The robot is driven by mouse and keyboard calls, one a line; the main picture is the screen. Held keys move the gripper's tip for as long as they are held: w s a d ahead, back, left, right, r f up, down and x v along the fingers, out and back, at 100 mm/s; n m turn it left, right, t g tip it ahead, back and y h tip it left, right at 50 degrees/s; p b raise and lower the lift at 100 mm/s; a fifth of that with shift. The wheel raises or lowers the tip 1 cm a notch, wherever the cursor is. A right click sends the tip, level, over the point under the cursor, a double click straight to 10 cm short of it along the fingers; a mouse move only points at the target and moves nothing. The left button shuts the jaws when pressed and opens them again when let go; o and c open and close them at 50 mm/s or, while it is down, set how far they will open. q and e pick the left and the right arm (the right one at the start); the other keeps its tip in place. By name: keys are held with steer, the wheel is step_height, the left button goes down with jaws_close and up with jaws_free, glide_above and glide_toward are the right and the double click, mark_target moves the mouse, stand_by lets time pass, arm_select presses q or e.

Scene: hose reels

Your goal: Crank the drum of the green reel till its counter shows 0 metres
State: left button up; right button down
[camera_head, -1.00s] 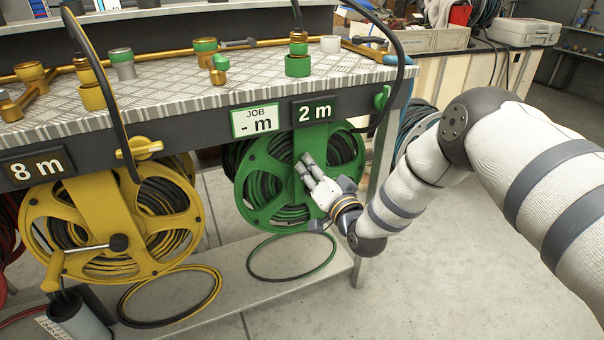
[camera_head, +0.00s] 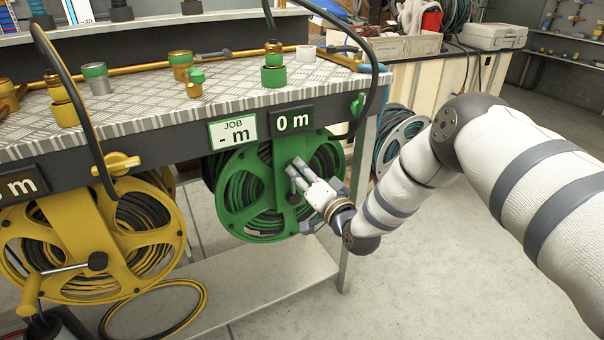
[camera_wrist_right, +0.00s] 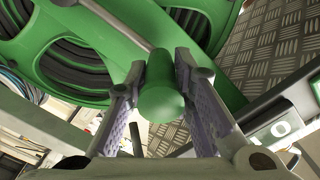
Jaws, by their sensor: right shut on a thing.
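The green reel (camera_head: 236,200) hangs under the bench's front edge, with dark green-striped hose wound on its drum. My right gripper (camera_head: 300,177) is at the front of the drum. In the right wrist view, its fingers (camera_wrist_right: 157,95) are closed around the green crank handle (camera_wrist_right: 160,88), whose grey crank arm (camera_wrist_right: 106,22) crosses the green drum. In the head view the handle is mostly hidden by the gripper.
A yellow reel (camera_head: 85,235) hangs to the left, its counter (camera_head: 18,187) partly cut off. Brass and green fittings stand on the bench top (camera_head: 140,105). A bench leg (camera_head: 358,200) is just right of the green reel.

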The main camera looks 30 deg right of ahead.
steer(key=c, duration=1.4)
jaws_free()
steer(key=shift+d+f, duration=0.2)
steer(key=shift+o, duration=0.2)
steer(key=shift+a+r, duration=0.1)
steer(key=shift+r, duration=0.05)
steer(key=s, duration=1.2)
steer(key=shift+d, duration=0.2)
